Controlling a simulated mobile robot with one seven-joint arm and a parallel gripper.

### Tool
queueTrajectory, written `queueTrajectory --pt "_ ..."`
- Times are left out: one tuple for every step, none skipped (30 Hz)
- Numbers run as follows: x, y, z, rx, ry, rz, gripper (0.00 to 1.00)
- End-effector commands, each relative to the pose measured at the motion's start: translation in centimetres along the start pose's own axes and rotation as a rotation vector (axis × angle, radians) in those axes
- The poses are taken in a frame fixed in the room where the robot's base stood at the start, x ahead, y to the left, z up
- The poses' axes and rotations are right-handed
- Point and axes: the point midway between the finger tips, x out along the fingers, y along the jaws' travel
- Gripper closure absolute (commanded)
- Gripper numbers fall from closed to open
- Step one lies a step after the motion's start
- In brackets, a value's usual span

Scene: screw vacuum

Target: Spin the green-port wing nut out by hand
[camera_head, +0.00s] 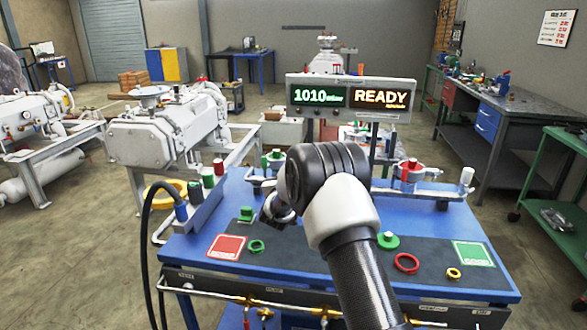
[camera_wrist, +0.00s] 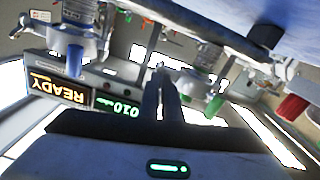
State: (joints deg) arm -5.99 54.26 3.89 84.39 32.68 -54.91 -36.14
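The green port (camera_head: 273,160), with its green top, stands at the back left of the blue bench. It also shows upside down in the wrist view, with a green knob (camera_wrist: 213,105) to the right of my fingers. Its wing nut is too small to make out clearly. My gripper (camera_wrist: 162,76) points in among the ports, its two fingers close together with nothing visible between them. The fingers look apart from the green port. In the head view my own wrist hides most of the gripper and the middle of the bench.
A red-topped port (camera_head: 410,168) stands at the back right. The display (camera_head: 352,97) reads 1010 and READY. A red pad (camera_head: 226,247), green ring (camera_head: 256,246), green cap (camera_head: 388,240), red ring (camera_head: 406,262) and green pad (camera_head: 472,254) lie along the front. A blue-knobbed port (camera_wrist: 75,60) is near.

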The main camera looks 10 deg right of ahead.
Motion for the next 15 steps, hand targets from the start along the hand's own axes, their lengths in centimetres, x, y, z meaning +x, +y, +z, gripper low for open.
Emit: queueTrajectory --pt "-0.04 -0.16 -0.11 -0.046 0.001 -0.001 1.00" --pt "-0.03 -0.14 -0.11 -0.076 0.001 -0.001 1.00" --pt "-0.04 -0.20 -0.12 -0.113 0.002 -0.001 1.00" --pt "-0.03 -0.20 -0.11 -0.141 0.001 -0.001 1.00" --pt "-0.04 -0.24 -0.11 -0.171 0.001 -0.002 1.00" --pt "-0.04 -0.28 -0.11 -0.209 0.001 -0.002 1.00" --pt "-0.02 -0.23 -0.11 -0.236 0.001 -0.001 1.00" --pt "-0.04 -0.29 -0.12 -0.265 0.002 -0.001 1.00" --pt "-0.02 -0.26 -0.11 -0.303 0.002 0.000 1.00" --pt "-0.03 -0.30 -0.10 -0.331 0.001 -0.001 1.00" --pt "-0.03 -0.33 -0.09 -0.360 0.001 -0.001 1.00" --pt "-0.02 -0.35 -0.06 -0.399 0.001 -0.002 1.00" --pt "-0.01 -0.34 -0.05 -0.427 0.001 -0.001 1.00" --pt "-0.03 -0.41 -0.04 -0.455 0.001 -0.002 1.00" --pt "-0.01 -0.35 -0.02 -0.494 0.001 0.000 1.00"
